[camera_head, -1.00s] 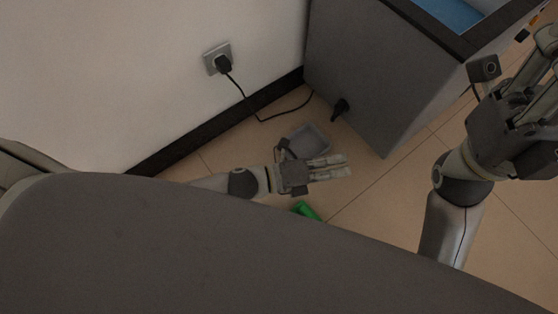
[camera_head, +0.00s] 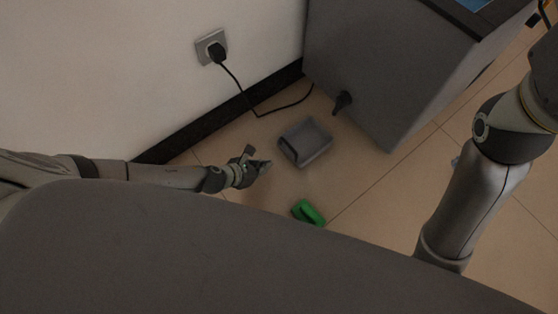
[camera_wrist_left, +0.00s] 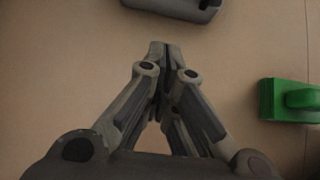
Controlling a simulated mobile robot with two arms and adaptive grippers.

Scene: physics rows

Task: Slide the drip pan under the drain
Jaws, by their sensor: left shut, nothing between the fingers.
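The drip pan (camera_head: 305,143) is a small grey open tray on the tiled floor in the head view. Its near edge also shows at the top of the left wrist view (camera_wrist_left: 172,5). The drain (camera_head: 343,100) is a black spout low on the grey cabinet's side, up and right of the pan and apart from it. My left gripper (camera_head: 266,167) is left of the pan and not touching it. In the left wrist view its fingertips (camera_wrist_left: 158,50) meet, shut and empty, pointing toward the pan. Only my right arm shows at the right; its gripper is out of frame.
A green object with a handle (camera_head: 308,213) lies on the floor near the pan. The grey cabinet (camera_head: 390,70) stands at the back. A black cord (camera_head: 252,108) runs from the wall socket (camera_head: 212,47) to the cabinet. Floor between pan and drain looks clear.

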